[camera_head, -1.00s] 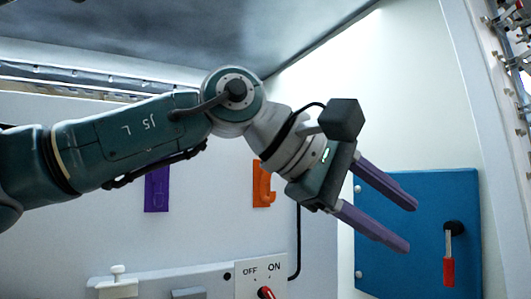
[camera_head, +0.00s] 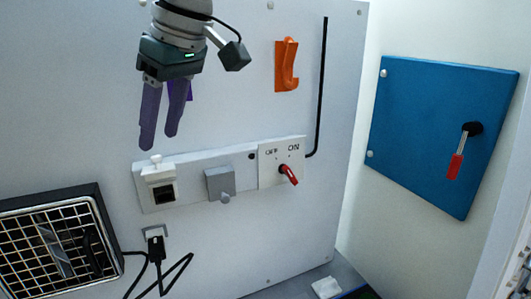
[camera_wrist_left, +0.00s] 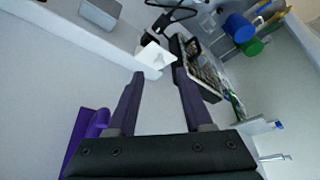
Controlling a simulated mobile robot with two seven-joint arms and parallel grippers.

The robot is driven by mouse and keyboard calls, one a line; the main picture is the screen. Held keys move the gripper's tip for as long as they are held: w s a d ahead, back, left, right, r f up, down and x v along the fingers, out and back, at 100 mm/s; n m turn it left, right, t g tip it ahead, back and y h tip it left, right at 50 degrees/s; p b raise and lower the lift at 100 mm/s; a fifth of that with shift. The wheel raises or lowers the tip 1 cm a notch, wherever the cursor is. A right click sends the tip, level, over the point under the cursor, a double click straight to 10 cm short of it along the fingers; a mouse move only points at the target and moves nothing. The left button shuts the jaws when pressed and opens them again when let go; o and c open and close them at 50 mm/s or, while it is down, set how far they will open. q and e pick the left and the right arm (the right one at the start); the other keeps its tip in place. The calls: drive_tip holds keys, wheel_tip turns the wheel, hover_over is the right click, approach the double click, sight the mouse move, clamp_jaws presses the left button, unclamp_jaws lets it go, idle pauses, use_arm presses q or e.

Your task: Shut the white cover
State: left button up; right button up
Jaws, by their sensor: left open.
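The white cover (camera_head: 157,171) is a small flap with a knob on the left part of the grey wall strip. It stands raised, with a dark square opening (camera_head: 163,193) showing beneath it. My left gripper (camera_head: 158,141) is open and empty, its two purple fingers pointing down just above the cover in the head view. I cannot tell whether a finger touches it. In the left wrist view the white cover (camera_wrist_left: 155,54) shows beyond and between the open fingertips (camera_wrist_left: 160,75). My right gripper is in neither view.
Right of the cover are a grey box (camera_head: 220,182) and an OFF/ON switch with a red handle (camera_head: 289,175). A black grille unit (camera_head: 60,243) and a plugged cable (camera_head: 156,250) are below. An orange hook (camera_head: 287,65) and blue door (camera_head: 435,135) are to the right.

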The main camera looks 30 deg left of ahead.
sight(157, 156)
use_arm(q)
drive_tip(key=b+x, duration=0.1)
drive_tip(key=x, duration=0.2)
drive_tip(key=shift+f+b, duration=0.3)
drive_tip(key=shift+r, duration=0.1)
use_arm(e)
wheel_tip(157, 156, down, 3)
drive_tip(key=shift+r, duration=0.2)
use_arm(q)
drive_tip(key=shift+c, duration=0.3)
clamp_jaws()
